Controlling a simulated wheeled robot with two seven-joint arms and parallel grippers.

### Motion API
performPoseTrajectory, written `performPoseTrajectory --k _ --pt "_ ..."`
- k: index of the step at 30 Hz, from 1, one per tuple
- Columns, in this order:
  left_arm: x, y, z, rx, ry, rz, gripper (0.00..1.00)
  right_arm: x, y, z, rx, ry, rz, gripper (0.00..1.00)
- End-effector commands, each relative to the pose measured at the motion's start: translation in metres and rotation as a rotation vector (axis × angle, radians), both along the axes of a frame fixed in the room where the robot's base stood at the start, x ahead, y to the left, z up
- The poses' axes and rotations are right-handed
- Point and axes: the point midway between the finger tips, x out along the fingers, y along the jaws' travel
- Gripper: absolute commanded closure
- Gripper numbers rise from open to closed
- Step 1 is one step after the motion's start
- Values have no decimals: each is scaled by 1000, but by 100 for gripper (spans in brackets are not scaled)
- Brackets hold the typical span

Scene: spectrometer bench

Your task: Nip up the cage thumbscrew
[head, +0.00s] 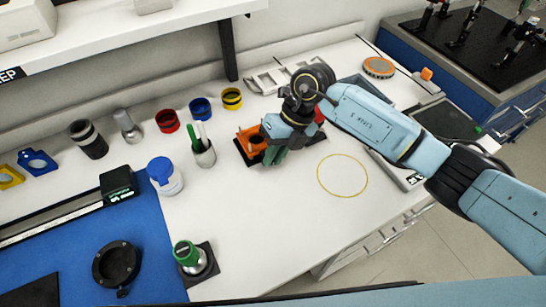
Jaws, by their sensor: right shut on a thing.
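An orange mount (252,141), which looks like the cage, stands on a dark base plate (242,153) on the white bench. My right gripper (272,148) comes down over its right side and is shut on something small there. The jaws and my wrist cover what they hold; it appears to be the cage thumbscrew, which I cannot make out by itself. A dark green part (274,157) shows under the jaws. My left gripper is not in view.
A pen cup (203,155) stands close left of the mount. A blue-lidded jar (164,176) is further left. The bench around the yellow circle (342,193) is clear.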

Motion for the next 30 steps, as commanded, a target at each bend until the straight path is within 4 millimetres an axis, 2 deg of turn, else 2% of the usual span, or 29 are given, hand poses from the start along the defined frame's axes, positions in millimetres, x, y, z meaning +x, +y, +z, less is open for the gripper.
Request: performPoseTrajectory --k 3,12,29,30 --pt "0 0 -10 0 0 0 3 2 -3 -4 74 31 -3 100" --pt "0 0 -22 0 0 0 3 3 -5 -4 200 81 -2 100" --pt "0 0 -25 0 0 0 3 3 -5 -3 234 95 -2 100" --pt "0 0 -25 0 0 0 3 3 -5 -3 234 95 -1 83"
